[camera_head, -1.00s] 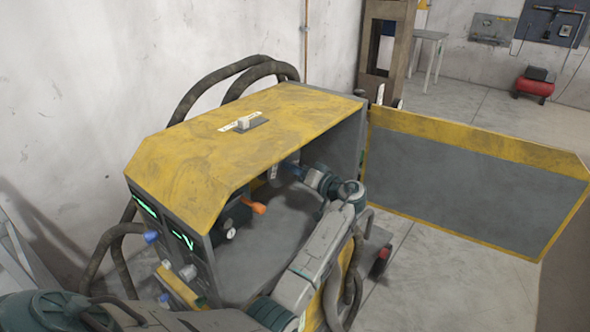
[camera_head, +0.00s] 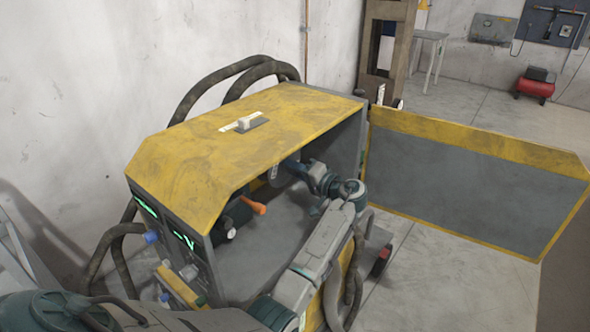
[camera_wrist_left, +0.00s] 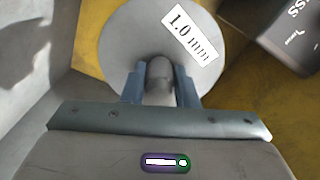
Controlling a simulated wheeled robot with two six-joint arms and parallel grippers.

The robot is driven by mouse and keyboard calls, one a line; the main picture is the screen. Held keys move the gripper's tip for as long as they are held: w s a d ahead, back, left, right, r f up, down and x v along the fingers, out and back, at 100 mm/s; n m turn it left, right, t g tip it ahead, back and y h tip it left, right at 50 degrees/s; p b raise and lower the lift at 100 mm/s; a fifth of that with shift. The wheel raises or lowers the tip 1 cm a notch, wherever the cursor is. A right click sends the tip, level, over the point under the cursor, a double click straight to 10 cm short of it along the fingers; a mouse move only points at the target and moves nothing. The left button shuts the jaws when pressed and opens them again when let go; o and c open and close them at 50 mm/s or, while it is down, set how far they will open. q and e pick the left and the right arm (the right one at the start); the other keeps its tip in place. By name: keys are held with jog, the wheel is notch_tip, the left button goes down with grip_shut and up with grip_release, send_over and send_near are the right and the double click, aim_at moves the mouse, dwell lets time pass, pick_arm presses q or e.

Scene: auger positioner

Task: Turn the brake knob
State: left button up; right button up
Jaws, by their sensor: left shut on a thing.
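A grey knob (camera_wrist_left: 160,72) sticks out from the centre of a round grey spool disc (camera_wrist_left: 118,42) with a white "1.0 mm" label in the left wrist view. My left gripper (camera_wrist_left: 160,84) is shut on this knob, with one blue finger on each side. In the head view the left gripper (camera_head: 289,169) reaches into the open side of the yellow and grey machine (camera_head: 200,150). The knob is hidden there by the gripper and wrist. My right gripper is not in view.
An orange lever (camera_head: 254,207) sits inside the machine, left of my arm. The machine's open door (camera_head: 475,185) stands out to the right. The yellow roof covers the compartment from above. Dark hoses (camera_head: 225,75) loop behind it. A dark labelled box (camera_wrist_left: 288,35) lies beside the spool.

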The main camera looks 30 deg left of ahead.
pick_arm(q)
jog(key=m+p, duration=0.1)
jog(key=m, duration=0.3)
jog(key=shift+r+m+p, duration=0.1)
jog(key=shift+m+p, duration=0.2)
jog(key=shift+p, duration=0.05)
jog(key=shift+m+p, duration=0.95)
jog(key=shift+m, duration=0.85)
jog(key=shift+g, duration=0.3)
jog(key=o, duration=1)
jog(key=shift+d, duration=0.1)
